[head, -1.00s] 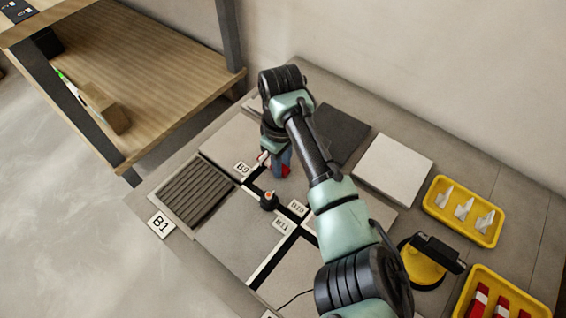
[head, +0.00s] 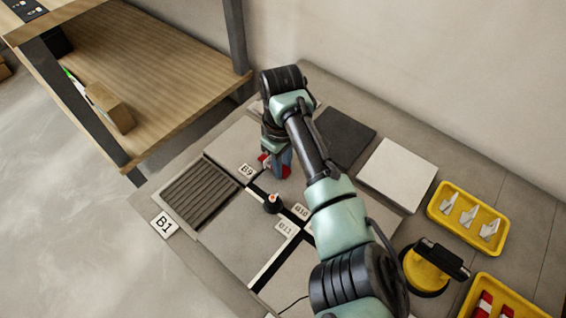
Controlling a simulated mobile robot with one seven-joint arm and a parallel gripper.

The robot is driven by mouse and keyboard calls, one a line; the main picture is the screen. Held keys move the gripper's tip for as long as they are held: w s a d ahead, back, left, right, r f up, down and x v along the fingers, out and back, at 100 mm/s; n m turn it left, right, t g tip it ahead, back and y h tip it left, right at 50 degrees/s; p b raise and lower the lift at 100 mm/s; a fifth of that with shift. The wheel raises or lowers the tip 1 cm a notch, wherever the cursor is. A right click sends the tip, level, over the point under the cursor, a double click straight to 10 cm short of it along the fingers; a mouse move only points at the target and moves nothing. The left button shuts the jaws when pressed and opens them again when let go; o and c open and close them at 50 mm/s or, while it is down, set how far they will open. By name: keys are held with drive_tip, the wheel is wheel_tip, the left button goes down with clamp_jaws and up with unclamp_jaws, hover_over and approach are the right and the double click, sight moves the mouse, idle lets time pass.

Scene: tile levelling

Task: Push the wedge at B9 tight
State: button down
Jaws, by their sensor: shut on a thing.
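The B9 label (head: 247,170) lies beside the dark joint between the pale tiles, left of my gripper. My gripper (head: 276,166) points down over the joint just right of that label. It is shut on a red wedge (head: 264,160), and red shows on both sides of the fingers. The fingers and wrist hide most of the wedge, so I cannot tell how deep it sits.
The B10 label (head: 301,211) and B11 label (head: 285,229) lie near the crossing. A yellow tray of pale clips (head: 436,209), a yellow and black suction lifter (head: 425,272) and a yellow tray of red wedges (head: 537,309) stand at right. A wooden shelf (head: 165,75) is at upper left.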

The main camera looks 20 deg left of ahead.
drive_tip(key=shift+a, duration=0.1)
drive_tip(key=c, duration=0.6)
unclamp_jaws()
drive_tip(key=shift+r, duration=0.1)
wheel_tip(320, 180, up, 13)
drive_tip(key=p, duration=0.6)
